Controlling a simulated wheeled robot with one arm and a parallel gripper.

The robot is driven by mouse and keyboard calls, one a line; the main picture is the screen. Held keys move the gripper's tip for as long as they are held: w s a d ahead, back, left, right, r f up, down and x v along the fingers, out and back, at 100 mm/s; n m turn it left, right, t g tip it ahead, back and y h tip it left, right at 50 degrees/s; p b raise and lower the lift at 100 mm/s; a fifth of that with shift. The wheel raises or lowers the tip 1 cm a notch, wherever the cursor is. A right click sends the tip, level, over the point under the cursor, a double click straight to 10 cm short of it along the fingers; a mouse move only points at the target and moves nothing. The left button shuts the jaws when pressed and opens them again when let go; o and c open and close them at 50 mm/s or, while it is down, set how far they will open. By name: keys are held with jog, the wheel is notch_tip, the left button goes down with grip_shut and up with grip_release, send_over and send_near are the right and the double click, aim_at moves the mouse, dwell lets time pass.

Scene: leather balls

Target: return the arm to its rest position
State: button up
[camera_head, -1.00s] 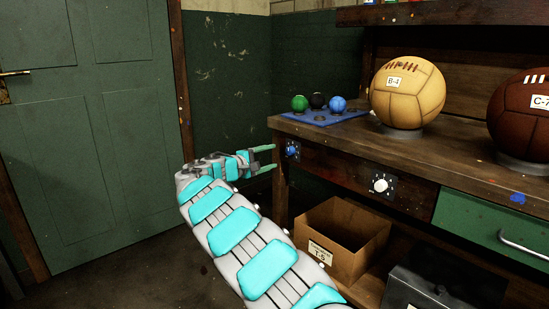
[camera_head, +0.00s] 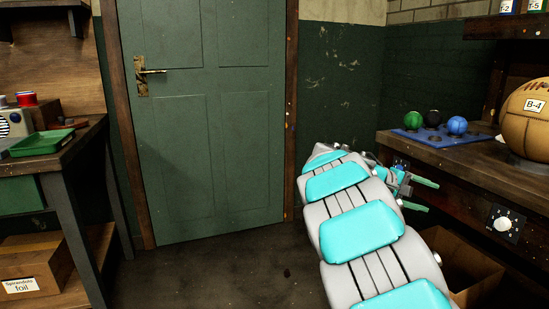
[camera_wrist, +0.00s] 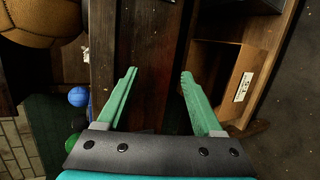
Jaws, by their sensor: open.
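My gripper (camera_head: 424,195) is at the end of my arm, which reaches forward from the bottom right in the head view. Its two green fingers point right toward the front of the wooden workbench (camera_head: 465,185). The fingers are spread apart and nothing is between them; they also show in the wrist view (camera_wrist: 155,95). Whether the fingertips touch the bench front cannot be told.
A cardboard box (camera_head: 462,262) is below. A closed green door (camera_head: 205,110) is ahead; a second bench (camera_head: 60,165) is left. The floor between is clear.

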jog(key=s+f+m+g+y, duration=0.2)
jog(key=s+f+y, duration=0.1)
jog(key=s, duration=0.9)
jog(key=s+a+f+y, duration=0.3)
jog(key=s+a+f, duration=0.1)
jog(key=s+a, duration=0.4)
jog(key=s+a+f+g+y, duration=0.1)
jog(key=s+a+f+y, duration=0.3)
jog(key=s+a, duration=0.4)
jog(key=s+a+f+m+y, duration=0.1)
jog(key=s+a+f+y, duration=0.2)
jog(key=s, duration=1.2)
jog(key=a+f, duration=0.2)
jog(key=a, duration=0.3)
jog(key=shift+s+f+g+y, duration=0.3)
jog(key=shift+s+f+g, duration=0.05)
jog(key=shift+s+g, duration=0.05)
